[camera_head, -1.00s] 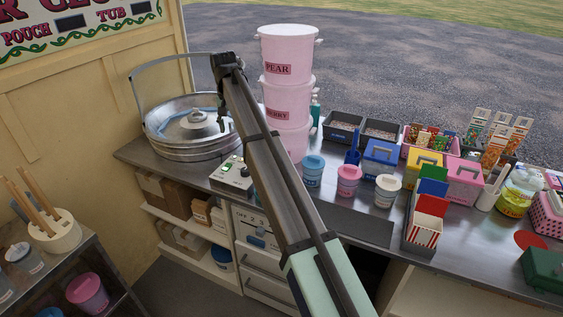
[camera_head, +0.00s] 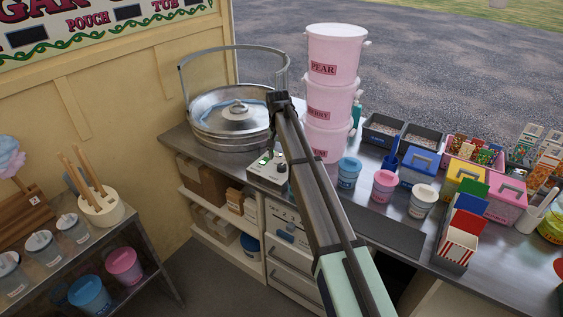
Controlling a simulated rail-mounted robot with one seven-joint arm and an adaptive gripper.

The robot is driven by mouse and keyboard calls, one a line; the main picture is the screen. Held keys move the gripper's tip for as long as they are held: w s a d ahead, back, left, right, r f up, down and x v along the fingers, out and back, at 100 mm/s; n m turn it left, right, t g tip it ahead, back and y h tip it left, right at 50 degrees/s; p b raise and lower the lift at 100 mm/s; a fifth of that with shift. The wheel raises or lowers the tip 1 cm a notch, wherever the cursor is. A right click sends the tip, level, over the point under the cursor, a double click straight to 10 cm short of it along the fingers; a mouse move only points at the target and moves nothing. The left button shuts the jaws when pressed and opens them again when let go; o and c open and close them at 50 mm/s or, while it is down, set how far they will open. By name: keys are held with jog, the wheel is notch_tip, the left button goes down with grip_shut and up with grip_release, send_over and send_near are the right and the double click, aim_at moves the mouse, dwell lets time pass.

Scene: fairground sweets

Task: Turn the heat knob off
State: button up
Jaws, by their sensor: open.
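The control box (camera_head: 267,176) is a small grey unit on the counter in front of the round metal candy-floss machine (camera_head: 232,120). It has a green-lit switch (camera_head: 264,159) and dark knobs on top. A dark knob (camera_head: 281,168) shows at its right side, close to my arm; which way it points is too small to tell. My gripper (camera_head: 277,98) is open and raised, at the right edge of the machine's pan and above and behind the control box in the picture. My arm hides part of the counter right of the box.
Stacked pink tubs (camera_head: 335,55) stand right of my arm. Small lidded pots (camera_head: 384,186), a blue caddy (camera_head: 418,167) and a striped box (camera_head: 458,246) fill the counter farther right. A side shelf with a stick holder (camera_head: 101,207) is at left.

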aim_at(282, 165)
jog(key=shift+d+f+p, duration=0.1)
jog(key=shift+f+p, duration=0.3)
jog(key=shift+f, duration=1.85)
jog(key=c, duration=1.1)
